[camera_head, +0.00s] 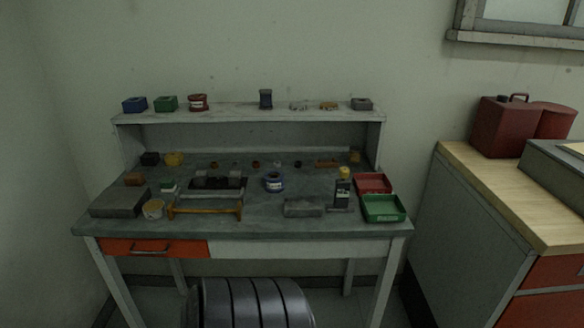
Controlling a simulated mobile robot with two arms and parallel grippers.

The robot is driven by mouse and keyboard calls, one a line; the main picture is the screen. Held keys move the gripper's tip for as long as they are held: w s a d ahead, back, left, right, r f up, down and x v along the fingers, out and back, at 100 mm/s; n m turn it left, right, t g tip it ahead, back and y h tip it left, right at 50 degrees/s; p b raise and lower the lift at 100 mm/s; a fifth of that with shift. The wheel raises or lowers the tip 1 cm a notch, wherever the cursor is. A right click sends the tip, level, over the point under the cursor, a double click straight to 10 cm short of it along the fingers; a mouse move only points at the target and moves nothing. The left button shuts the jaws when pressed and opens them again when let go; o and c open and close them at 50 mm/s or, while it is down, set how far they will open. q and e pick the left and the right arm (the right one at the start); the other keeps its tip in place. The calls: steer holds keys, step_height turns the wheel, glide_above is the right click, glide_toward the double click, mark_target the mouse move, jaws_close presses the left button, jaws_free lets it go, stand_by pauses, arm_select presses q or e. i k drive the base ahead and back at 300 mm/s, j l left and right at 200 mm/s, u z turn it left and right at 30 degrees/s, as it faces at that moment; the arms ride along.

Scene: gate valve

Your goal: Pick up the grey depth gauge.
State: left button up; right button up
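A small dark grey upright device (342,194) stands on the right part of the workbench, on a flat foot. It looks like the depth gauge, but it is too small to be sure. A yellow-topped item (344,173) shows right behind it. A low grey block (304,207) lies just to its left. Neither of my grippers is in view.
The workbench (320,228) carries a red tray (373,183) and a green tray (384,208) close right of the device. A yellow-brown bar frame (205,209), a blue-grey roll (274,182) and a grey slab (118,203) stand left. A shelf (230,112) runs along the back.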

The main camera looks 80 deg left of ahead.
mark_target(341, 206)
steer(key=j+u, duration=0.1)
steer(key=u, duration=1.85)
